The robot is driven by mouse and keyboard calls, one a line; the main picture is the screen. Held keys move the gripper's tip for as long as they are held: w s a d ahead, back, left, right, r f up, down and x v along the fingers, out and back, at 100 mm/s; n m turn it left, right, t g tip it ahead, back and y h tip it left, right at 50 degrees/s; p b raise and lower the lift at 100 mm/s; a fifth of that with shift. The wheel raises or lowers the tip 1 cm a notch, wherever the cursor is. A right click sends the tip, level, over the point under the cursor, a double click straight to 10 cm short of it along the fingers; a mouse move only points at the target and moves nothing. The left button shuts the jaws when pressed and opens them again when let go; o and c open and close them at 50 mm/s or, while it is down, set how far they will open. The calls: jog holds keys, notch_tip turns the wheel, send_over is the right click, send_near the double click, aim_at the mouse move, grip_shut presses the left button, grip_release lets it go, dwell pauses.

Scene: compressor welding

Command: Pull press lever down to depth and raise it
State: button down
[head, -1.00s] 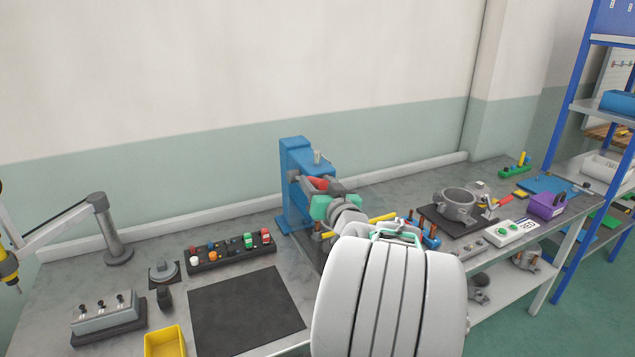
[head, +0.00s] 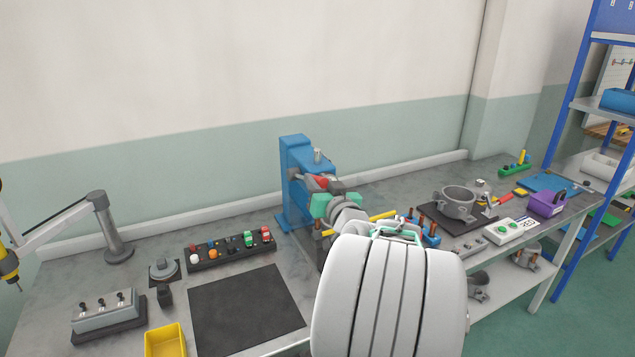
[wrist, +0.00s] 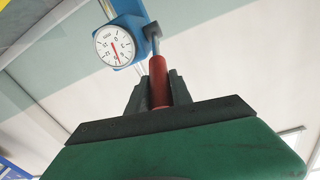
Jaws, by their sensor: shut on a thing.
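The blue press (head: 292,185) stands upright at the back of the bench in the head view. Its lever has a red handle (head: 318,182), which also shows in the wrist view (wrist: 159,84). My gripper (head: 328,186) is shut on the red handle, with the dark fingers (wrist: 158,95) on either side of it. In the wrist view the blue press head (wrist: 127,38) carries a round white dial gauge (wrist: 115,46) with a red needle. The press's lower part is hidden behind my arm in the head view.
A rack of coloured caps (head: 230,249) and a dark mat (head: 247,310) lie left of the press. A yellow bin (head: 165,340) is at the front. Right of my arm are a grey ring housing (head: 459,203) and a purple box (head: 547,204).

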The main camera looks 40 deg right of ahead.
jog(key=shift+f, duration=0.1)
dwell(0.7)
jog(key=f+b, duration=0.1)
jog(key=b, duration=0.3)
jog(key=shift+s+r, duration=0.1)
jog(key=shift+r, duration=0.2)
jog(key=c, duration=1.1)
grip_release()
jog(key=shift+c, duration=0.2)
jog(key=b+v, duration=0.2)
jog(key=v, duration=0.5)
jog(key=shift+s+a, duration=0.2)
jog(key=shift+s, duration=0.15)
